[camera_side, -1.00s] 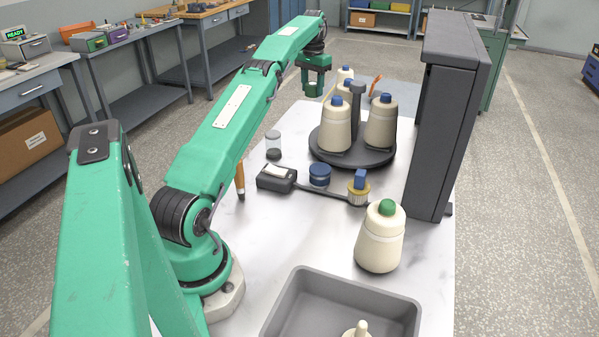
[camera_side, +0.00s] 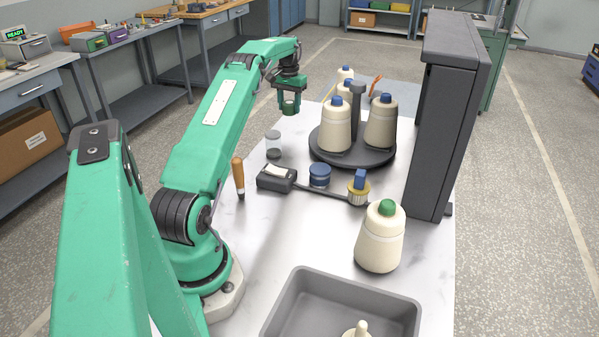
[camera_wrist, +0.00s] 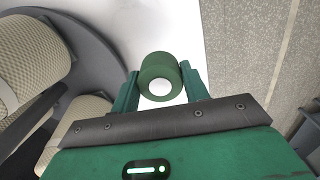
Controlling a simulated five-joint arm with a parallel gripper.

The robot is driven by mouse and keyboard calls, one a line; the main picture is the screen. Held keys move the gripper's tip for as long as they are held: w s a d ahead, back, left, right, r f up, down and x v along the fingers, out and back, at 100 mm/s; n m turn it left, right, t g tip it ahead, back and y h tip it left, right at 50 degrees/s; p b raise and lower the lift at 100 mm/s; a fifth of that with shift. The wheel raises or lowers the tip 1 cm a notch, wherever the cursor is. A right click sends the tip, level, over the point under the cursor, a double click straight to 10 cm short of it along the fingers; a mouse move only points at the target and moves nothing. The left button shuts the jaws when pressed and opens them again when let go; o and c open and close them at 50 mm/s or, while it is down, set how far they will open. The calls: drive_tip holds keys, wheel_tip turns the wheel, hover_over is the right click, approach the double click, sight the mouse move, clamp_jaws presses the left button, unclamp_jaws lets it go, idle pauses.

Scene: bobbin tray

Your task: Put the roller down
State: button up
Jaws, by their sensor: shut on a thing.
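The roller is a short dark green cylinder (camera_wrist: 158,68) with a white round end, seen in the wrist view between my two fingers. My gripper (camera_wrist: 160,84) is shut on it. In the side view my gripper (camera_side: 288,100) is at the far left part of the white table, left of the cone turntable. The roller (camera_side: 290,108) shows there as a small green piece low between the fingers. I cannot tell its gap to the table.
A dark turntable (camera_side: 327,155) with several cream cones stands right of my gripper. A clear jar (camera_side: 273,143), an orange-handled tool (camera_side: 238,175), a black box (camera_side: 272,180) and a blue lidded tin (camera_side: 319,174) stand nearer. A grey bin (camera_side: 290,300) is in front.

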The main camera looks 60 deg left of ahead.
sight(290, 102)
drive_tip(key=shift+f, duration=4.2)
drive_tip(key=shift+f, duration=0.1)
drive_tip(key=o, duration=1)
wheel_tip(290, 102, up, 12)
drive_tip(key=shift+r, duration=0.1)
